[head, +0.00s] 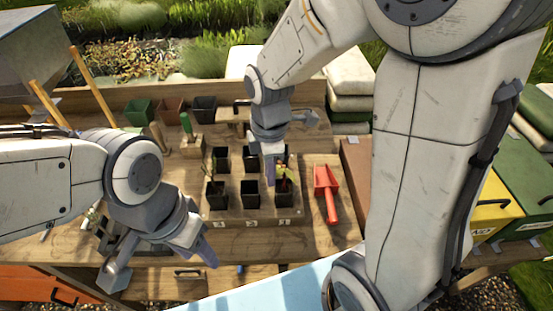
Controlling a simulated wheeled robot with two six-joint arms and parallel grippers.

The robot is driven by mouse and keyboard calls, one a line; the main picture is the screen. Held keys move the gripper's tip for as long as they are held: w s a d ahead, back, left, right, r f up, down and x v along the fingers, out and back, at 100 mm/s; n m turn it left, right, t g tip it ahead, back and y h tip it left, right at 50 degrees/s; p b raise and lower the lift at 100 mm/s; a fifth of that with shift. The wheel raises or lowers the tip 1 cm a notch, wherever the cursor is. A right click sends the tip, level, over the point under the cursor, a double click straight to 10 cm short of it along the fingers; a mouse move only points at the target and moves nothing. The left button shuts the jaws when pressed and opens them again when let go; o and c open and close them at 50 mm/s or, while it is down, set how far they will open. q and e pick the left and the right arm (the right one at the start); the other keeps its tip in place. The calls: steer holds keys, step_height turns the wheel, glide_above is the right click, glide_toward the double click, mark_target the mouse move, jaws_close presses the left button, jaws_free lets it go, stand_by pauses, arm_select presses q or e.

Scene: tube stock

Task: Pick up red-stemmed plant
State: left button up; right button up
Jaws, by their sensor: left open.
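A small plant with a reddish stem and green leaves (285,176) stands in a black pot (284,195) at the front right of the tray. My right gripper (268,168) points down just left of this plant and partly covers the pots behind. Its fingers are seen edge-on, so I cannot tell whether they are open or touch the plant. My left gripper (206,250) is open and empty over the bench's front edge, left of the tray. Another seedling (212,172) with a dark reddish stem stands in the front left pot (215,196).
A wooden tray (232,216) holds several black pots. A red scoop (327,194) lies right of it. A green-handled tool (187,127) and empty pots (139,112) stand behind. Yellow (494,208) and green bins are at right.

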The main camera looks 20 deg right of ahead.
mark_target(284, 190)
steer(key=w+d+f+n, duration=0.1)
steer(key=w+d+f+p, duration=0.1)
steer(key=d+f+n+p, duration=0.1)
steer(key=d, duration=0.1)
steer(key=shift+w+d+n, duration=0.1)
steer(key=shift+w+n, duration=0.2)
steer(key=shift+w, duration=0.1)
steer(key=shift+f, duration=0.55)
steer(key=f+p, duration=0.1)
steer(key=f, duration=0.3)
steer(key=shift+d+p, duration=0.2)
steer(key=shift+p, duration=0.15)
steer(key=shift+f, duration=0.6)
arm_select(q)
steer(key=shift+s+r, duration=0.1)
steer(key=shift+r, duration=2.5)
arm_select(e)
jaws_close()
